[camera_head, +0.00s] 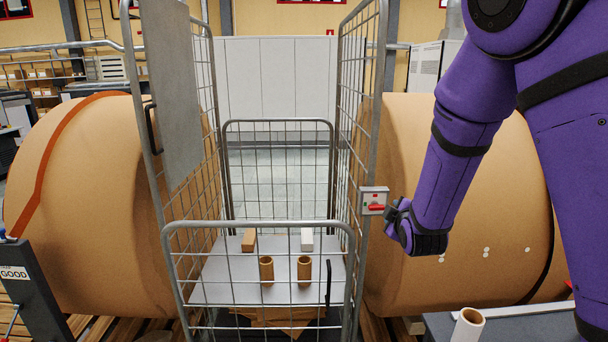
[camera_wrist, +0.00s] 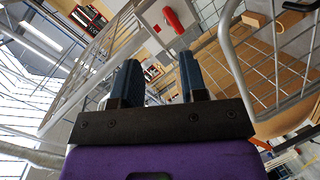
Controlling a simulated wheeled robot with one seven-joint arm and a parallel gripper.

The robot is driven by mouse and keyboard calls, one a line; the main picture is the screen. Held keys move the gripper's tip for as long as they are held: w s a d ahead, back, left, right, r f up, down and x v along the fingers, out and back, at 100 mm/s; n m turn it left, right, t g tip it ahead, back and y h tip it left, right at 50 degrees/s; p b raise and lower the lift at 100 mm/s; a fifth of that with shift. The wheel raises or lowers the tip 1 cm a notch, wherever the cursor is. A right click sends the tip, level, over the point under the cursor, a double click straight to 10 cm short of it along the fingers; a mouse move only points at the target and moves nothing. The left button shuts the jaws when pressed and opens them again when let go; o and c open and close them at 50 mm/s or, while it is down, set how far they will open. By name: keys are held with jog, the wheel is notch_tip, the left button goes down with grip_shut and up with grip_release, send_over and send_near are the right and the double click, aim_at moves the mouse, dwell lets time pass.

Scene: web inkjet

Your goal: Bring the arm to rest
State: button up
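My purple arm (camera_head: 465,130) reaches down from the upper right in the head view. My gripper (camera_head: 391,210) is at its lower end, just right of a small grey box with a red handle (camera_head: 376,207) on the cage trolley's right side. In the wrist view my gripper (camera_wrist: 160,66) has its two dark fingers apart with nothing between them. The red handle (camera_wrist: 173,20) shows beyond the fingertips, on its pale box. The fingers do not appear to touch it, though the head view hides the exact gap.
The wire cage trolley (camera_head: 258,225) stands ahead, with two brown tubes (camera_head: 267,271) and small boxes (camera_head: 249,240) on its shelf. Large brown rolls (camera_head: 85,200) flank it. Another tube (camera_head: 467,325) stands on a dark surface at lower right.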

jog(key=s+d+r+m+g, duration=0.2)
jog(key=s+r+m+g, duration=0.1)
jog(key=s, duration=0.9)
jog(key=s+d+r+m+g, duration=0.1)
jog(key=s+r+m+g, duration=0.2)
jog(key=s+r+m, duration=0.2)
jog(key=s+d+r+m+g+y, duration=0.1)
jog(key=s+r, duration=0.8)
jog(key=s, duration=1)
jog(key=d+m+g, duration=0.1)
jog(key=m+g, duration=0.1)
jog(key=m, duration=0.1)
jog(key=shift+s+d+g, duration=0.3)
